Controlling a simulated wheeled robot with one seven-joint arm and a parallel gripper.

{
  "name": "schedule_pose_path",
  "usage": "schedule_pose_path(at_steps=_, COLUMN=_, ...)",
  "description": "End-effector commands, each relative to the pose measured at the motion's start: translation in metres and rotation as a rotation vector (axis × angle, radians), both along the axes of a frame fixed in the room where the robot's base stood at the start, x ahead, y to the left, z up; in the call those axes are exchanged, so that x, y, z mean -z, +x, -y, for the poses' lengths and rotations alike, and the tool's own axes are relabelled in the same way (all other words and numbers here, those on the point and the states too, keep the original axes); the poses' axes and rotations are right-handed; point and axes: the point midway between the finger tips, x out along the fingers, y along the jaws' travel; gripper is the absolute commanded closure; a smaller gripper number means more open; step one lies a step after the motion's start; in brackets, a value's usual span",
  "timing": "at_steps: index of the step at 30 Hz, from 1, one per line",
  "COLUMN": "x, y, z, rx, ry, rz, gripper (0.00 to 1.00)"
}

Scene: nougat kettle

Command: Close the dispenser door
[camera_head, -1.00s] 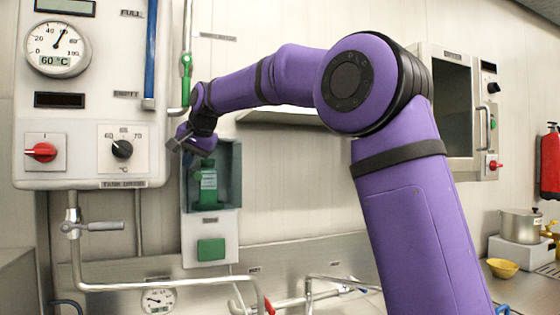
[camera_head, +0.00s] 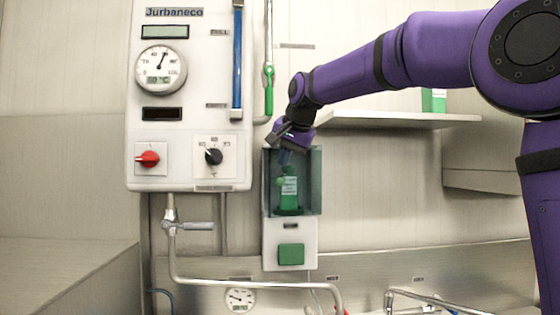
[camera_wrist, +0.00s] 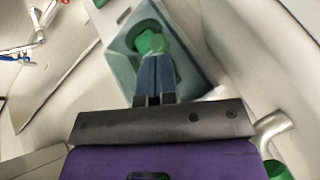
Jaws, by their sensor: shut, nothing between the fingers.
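The dispenser (camera_head: 271,208) is a wall unit with a dark teal, see-through housing above a white base with a green pad (camera_head: 291,254). A green bottle (camera_head: 289,193) with a pale label stands inside. Which panel is the door, and how far it stands open, I cannot tell clearly. My gripper (camera_head: 284,157) is at the upper part of the housing, pointing down in front of the bottle. In the wrist view its shut, empty fingers (camera_wrist: 155,97) overlap the green bottle top (camera_wrist: 150,40) and the teal housing (camera_wrist: 183,62). Whether they touch anything is unclear.
A white control panel (camera_head: 190,100) with a gauge and knobs is left of the dispenser. A pipe with a green handle (camera_head: 269,92) runs down close to my wrist. A shelf (camera_head: 400,119) is at the right. Pipes (camera_head: 250,284) run below.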

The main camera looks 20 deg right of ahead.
Motion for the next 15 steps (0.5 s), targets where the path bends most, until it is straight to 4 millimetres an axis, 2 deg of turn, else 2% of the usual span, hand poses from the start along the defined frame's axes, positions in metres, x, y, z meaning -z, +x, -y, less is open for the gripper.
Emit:
schedule_pose_path(at_steps=1, x=-0.001, y=-0.011, z=0.002, rx=0.000, ry=0.000, rz=0.001, gripper=1.00)
schedule_pose_path(at_steps=6, x=0.000, y=-0.039, z=0.009, rx=0.001, ry=-0.001, rz=0.002, gripper=1.00)
schedule_pose_path(at_steps=13, x=0.000, y=-0.062, z=0.014, rx=0.001, ry=0.000, rz=0.001, gripper=1.00)
schedule_pose_path(at_steps=14, x=0.000, y=-0.064, z=0.014, rx=0.001, ry=0.000, rz=0.001, gripper=0.95)
schedule_pose_path(at_steps=15, x=0.000, y=-0.065, z=0.014, rx=0.000, ry=0.000, rz=0.001, gripper=0.86)
